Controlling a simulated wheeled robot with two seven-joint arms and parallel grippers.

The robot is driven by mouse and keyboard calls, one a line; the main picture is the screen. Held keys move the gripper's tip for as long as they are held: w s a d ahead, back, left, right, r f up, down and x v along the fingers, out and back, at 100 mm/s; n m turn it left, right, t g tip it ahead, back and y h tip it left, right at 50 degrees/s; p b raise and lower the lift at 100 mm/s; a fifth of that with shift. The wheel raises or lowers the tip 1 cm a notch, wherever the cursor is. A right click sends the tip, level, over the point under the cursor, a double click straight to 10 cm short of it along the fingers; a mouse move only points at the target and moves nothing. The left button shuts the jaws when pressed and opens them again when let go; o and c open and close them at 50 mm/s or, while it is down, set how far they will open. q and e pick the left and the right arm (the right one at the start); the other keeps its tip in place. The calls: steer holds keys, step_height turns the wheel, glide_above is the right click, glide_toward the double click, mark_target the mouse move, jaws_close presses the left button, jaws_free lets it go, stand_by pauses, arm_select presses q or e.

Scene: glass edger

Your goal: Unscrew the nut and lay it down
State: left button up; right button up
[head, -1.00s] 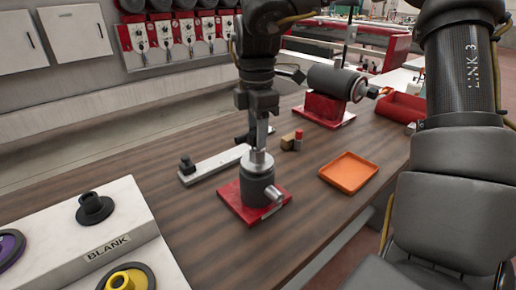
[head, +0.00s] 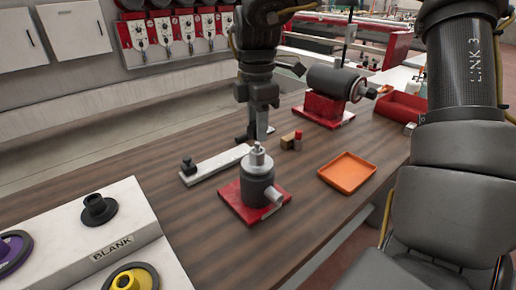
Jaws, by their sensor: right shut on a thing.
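My right gripper (head: 257,128) points down over the table, just above and behind the spindle block. It is shut, and what it grips is mostly hidden by the fingers; I take it to be the nut, though its outline is not clear. The spindle block is a dark grey cylinder (head: 257,188) on a red base plate (head: 233,206). A bright stepped metal top with a thin upright stud (head: 257,152) now shows on it. The gripper looks clear of this stud. My left gripper is out of view.
An orange tray (head: 347,171) lies empty to the right. A white bar with black posts (head: 218,164) and small blocks (head: 288,142) lie behind the spindle. A grey motor (head: 335,82) stands at the back. The BLANK rack (head: 100,240) fills the front left. Bare wood lies in front.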

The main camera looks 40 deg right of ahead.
steer(key=shift+r+p, duration=0.4)
steer(key=shift+r, duration=0.3)
step_height(320, 180, up, 4)
steer(key=p, duration=0.3)
